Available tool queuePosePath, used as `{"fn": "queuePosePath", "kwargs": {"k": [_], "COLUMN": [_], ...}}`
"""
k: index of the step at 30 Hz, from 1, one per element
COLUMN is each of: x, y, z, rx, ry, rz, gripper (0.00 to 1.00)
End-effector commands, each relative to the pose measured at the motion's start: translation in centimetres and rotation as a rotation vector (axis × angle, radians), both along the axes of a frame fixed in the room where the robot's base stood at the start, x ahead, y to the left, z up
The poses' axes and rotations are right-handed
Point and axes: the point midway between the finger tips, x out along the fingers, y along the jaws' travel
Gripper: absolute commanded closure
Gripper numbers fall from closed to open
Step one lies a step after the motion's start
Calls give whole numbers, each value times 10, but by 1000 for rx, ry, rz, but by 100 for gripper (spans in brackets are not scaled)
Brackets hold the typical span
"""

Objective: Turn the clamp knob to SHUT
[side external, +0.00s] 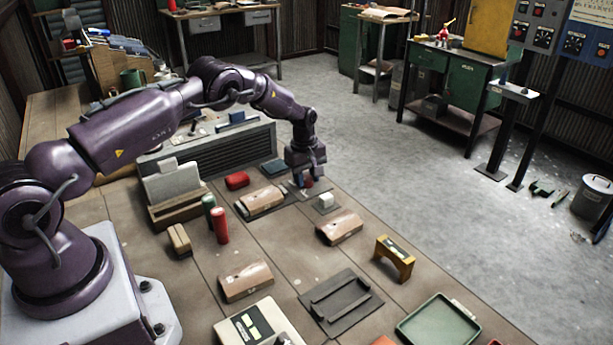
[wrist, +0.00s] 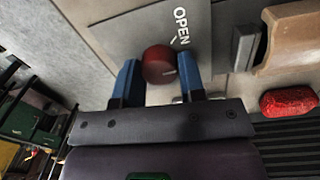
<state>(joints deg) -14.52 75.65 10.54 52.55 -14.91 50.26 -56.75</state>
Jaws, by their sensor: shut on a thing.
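The clamp knob (wrist: 157,62) is round and red, on a grey plate (wrist: 125,35) that carries the word OPEN (wrist: 181,25) in white. A short pale line shows on the knob's edge on the side towards the lettering. No SHUT label is visible. My gripper (wrist: 160,70) has its blue fingers on either side of the knob and is shut on it. In the side external view my gripper (side external: 305,181) points down at the far edge of the bench, and the red knob (side external: 309,183) shows only partly beside the fingers.
Beside the plate is a grey jaw block (wrist: 246,47) next to a tan curved piece (wrist: 291,40). A red lump (wrist: 289,101) lies near it. A small white block (side external: 325,202) and another tan piece (side external: 339,228) lie close to my gripper. A ribbed dark unit (side external: 215,155) stands behind.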

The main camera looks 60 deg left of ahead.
Motion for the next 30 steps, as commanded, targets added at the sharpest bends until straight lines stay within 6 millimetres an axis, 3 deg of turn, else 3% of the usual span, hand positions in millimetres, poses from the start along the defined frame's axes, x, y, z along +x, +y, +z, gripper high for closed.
{"fn": "queuePosePath", "kwargs": {"k": [18, 30], "x": [1, 1], "y": [2, 2], "z": [1, 1], "rx": [1, 3], "ry": [-2, -3], "rz": [-572, -812], "gripper": [87, 87]}}
